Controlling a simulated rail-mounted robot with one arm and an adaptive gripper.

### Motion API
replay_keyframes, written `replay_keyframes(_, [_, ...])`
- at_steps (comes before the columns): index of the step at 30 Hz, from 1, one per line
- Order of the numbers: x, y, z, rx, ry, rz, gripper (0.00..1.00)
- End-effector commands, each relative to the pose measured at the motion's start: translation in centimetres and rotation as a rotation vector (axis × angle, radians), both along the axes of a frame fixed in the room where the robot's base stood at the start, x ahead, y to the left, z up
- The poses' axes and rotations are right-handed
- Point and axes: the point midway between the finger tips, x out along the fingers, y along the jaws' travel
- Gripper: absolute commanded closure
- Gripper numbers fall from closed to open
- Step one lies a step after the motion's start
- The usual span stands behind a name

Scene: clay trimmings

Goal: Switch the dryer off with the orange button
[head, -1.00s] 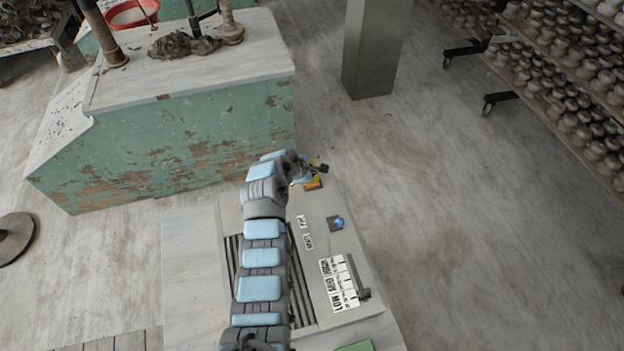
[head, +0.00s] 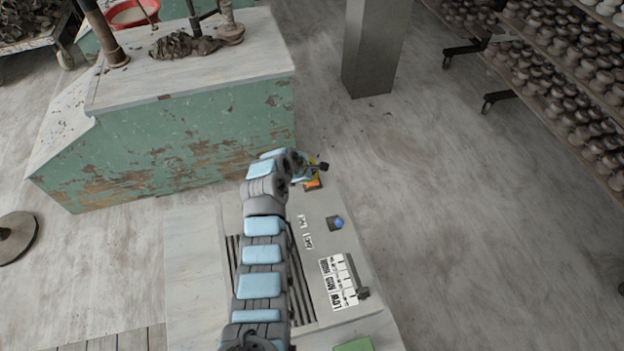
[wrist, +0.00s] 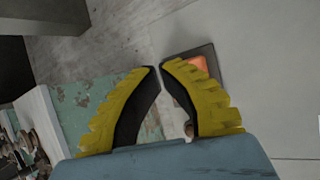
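The dryer (head: 325,237) is a light grey panel-topped unit below my arm in the head view. The orange button (head: 313,184) sits on a dark square plate at the panel's far end. In the wrist view the orange button (wrist: 199,64) shows just beyond the right fingertip, which covers part of it. My gripper (wrist: 160,68) has two yellow ribbed fingers with dark inner pads, their tips close together with a small gap and nothing held. In the head view my gripper (head: 314,166) is small and partly hidden by my wrist. I cannot tell whether it touches the button.
A blue button (head: 336,222) and a slider with a white label (head: 342,281) are on the same panel. A green, peeling cabinet (head: 190,140) stands behind it. A grey post (head: 374,50) and pottery racks (head: 560,70) are at the right, with clear floor between.

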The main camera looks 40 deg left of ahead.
Motion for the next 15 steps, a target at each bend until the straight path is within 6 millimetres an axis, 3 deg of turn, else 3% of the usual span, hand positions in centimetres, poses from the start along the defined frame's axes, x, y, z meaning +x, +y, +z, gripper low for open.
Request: replay_keyframes(15, [0.0,0.0,3.8,0.001,-0.001,0.0,1.0])
